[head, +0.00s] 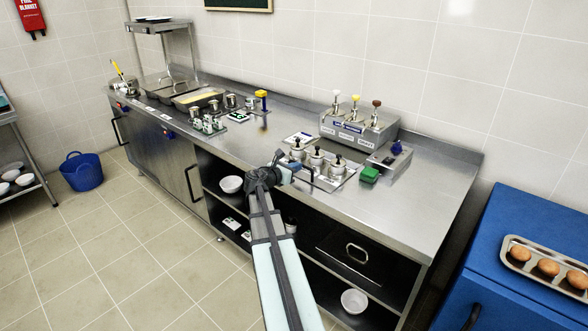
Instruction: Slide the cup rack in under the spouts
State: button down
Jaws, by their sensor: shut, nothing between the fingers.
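What looks like the cup rack (337,182) is a low metal tray on the counter with several steel cups in it, topped with black knobs. The spouts belong to a steel pump dispenser (346,130) behind it, against the wall, with white, yellow and dark brown pump heads. The rack stands in front of the dispenser, apart from it. My gripper (292,170) is shut and empty at the rack's front left side. It partly covers that side, and I cannot tell whether it touches.
A green block (369,174) and a blue-knobbed item (396,148) lie right of the rack. A group of small steel containers (207,124) and a yellow-topped item (262,95) stand further left. The counter's right end (435,180) is clear. Shelves with white bowls (354,301) are below.

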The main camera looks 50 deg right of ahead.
jog(key=d, duration=1.7)
jog(key=shift+d, duration=0.2)
jog(key=shift+d+r, duration=0.1)
jog(key=shift+d, duration=0.55)
jog(key=shift+r, duration=0.1)
jog(key=a, duration=0.5)
jog(key=a+r, duration=0.1)
jog(key=a, duration=0.3)
jog(key=a+r, duration=0.1)
jog(key=a, duration=0.4)
jog(key=shift+a+r, duration=0.2)
jog(key=shift+a, duration=0.1)
